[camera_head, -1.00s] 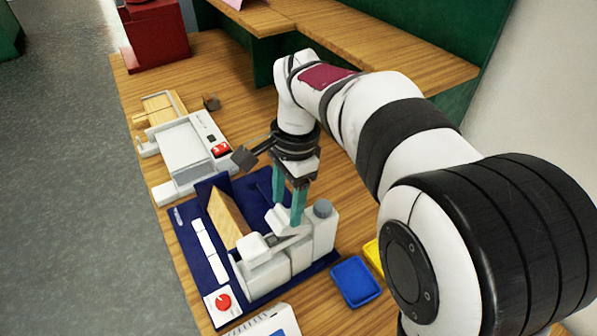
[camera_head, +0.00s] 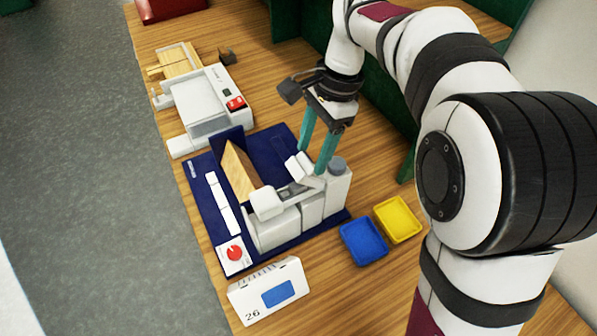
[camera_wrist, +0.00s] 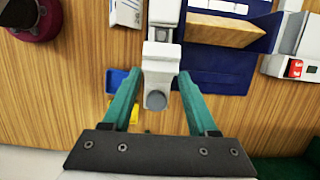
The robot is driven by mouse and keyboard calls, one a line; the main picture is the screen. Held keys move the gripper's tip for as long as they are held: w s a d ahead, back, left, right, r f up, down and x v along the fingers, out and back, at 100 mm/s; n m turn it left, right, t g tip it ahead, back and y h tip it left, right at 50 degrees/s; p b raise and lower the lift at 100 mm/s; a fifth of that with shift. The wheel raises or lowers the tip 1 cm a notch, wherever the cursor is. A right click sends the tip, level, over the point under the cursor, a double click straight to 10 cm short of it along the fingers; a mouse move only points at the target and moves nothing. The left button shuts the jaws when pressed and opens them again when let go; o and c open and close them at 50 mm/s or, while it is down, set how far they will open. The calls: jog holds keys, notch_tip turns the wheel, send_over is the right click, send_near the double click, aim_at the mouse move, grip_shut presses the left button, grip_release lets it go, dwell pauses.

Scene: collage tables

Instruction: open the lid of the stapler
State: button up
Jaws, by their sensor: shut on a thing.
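The white stapler (camera_head: 290,220) stands on a dark blue base. It has a long low body, a grey round knob (camera_head: 337,163) at its right end and a pale raised lid part (camera_head: 301,168) beside the knob. My gripper (camera_head: 311,162) reaches down from above with two teal fingers, one on each side of this lid part, and is shut on it. In the wrist view, the fingertips of my gripper (camera_wrist: 161,72) lie against both sides of the white part, just beyond the grey knob (camera_wrist: 155,101). The exact contact is partly hidden by the fingers.
A wooden wedge (camera_head: 239,172) stands on the blue base (camera_head: 208,205) left of the stapler. A blue tray (camera_head: 363,242) and a yellow tray (camera_head: 398,219) lie to the right. A white machine (camera_head: 205,104) stands behind.

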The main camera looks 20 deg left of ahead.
jog(key=shift+w+d, duration=0.4)
jog(key=shift+w+d+g+y, duration=0.4)
jog(key=shift+w+d, duration=0.05)
jog(key=shift+d, duration=0.05)
jog(key=shift+w+d+f+g+y, duration=0.15)
jog(key=shift+w+d+g+y, duration=0.15)
jog(key=shift+w+d, duration=0.15)
